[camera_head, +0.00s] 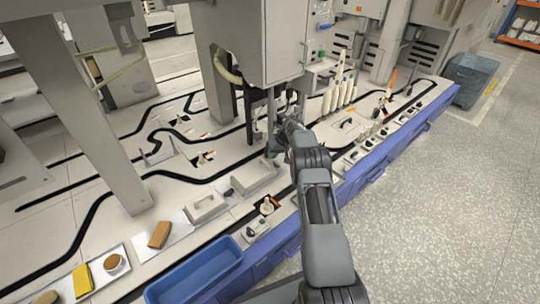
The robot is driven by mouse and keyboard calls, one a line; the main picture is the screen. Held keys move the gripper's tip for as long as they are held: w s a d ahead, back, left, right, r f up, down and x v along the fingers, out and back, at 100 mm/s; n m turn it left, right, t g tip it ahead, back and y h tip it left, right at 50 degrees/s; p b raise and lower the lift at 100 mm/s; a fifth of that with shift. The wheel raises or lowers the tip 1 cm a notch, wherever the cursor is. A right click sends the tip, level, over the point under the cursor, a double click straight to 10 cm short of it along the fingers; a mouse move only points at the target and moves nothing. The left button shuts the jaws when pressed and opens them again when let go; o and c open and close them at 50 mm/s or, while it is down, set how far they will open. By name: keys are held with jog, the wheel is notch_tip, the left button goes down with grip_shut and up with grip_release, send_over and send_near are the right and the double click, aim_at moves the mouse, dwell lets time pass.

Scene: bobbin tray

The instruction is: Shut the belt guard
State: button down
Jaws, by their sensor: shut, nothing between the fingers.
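My arm reaches up the middle of the head view, and my gripper (274,148) is at its far end, small and dark against the machine. It is shut and empty near the foot of the grey machine head. I cannot clearly pick out the belt guard. A pale cover with a dark handle (205,206) sits on the bench to the left of my arm, and another handled cover (346,125) lies to the right of my gripper. I cannot tell whether either is the guard. My wrist hides part of the bench around the gripper.
A blue tray (194,276) stands at the bench's front edge. A pale open bin (253,178) sits left of my arm. Upright white bobbins (341,92) stand behind on the right. A grey pillar (97,130) rises at left. The speckled floor (430,210) at right is clear.

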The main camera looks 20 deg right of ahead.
jog(key=p+v, duration=0.4)
jog(key=v, duration=0.8)
jog(key=s+a+r+h+p, duration=0.1)
jog(key=s+a+r+p, duration=0.35)
jog(key=r, duration=0.65)
jog(key=s+a+r+h+p, duration=0.1)
jog(key=s+a+r+p, duration=0.4)
jog(key=r, duration=0.6)
jog(key=s+a+r+p, duration=0.25)
jog(key=r+p, duration=0.45)
jog(key=r, duration=0.5)
jog(key=s+a+r+h+p, duration=0.1)
jog(key=s+a+r+p, duration=0.1)
jog(key=s+r+p, duration=0.3)
jog(key=s+a+r+p, duration=0.2)
jog(key=s+r+p, duration=0.3)
jog(key=s, duration=0.6)
jog(key=s+a+r+m+h+p, duration=0.1)
jog(key=s+a+r+p, duration=0.1)
jog(key=s+r+p, duration=0.3)
jog(key=s+p, duration=0.1)
jog(key=s, duration=0.2)
jog(key=shift+s+a+r+t+h, duration=0.15)
jog(key=shift+s+a+t+h, duration=0.15)
jog(key=shift+t, duration=0.1)
jog(key=shift+s+a, duration=0.1)
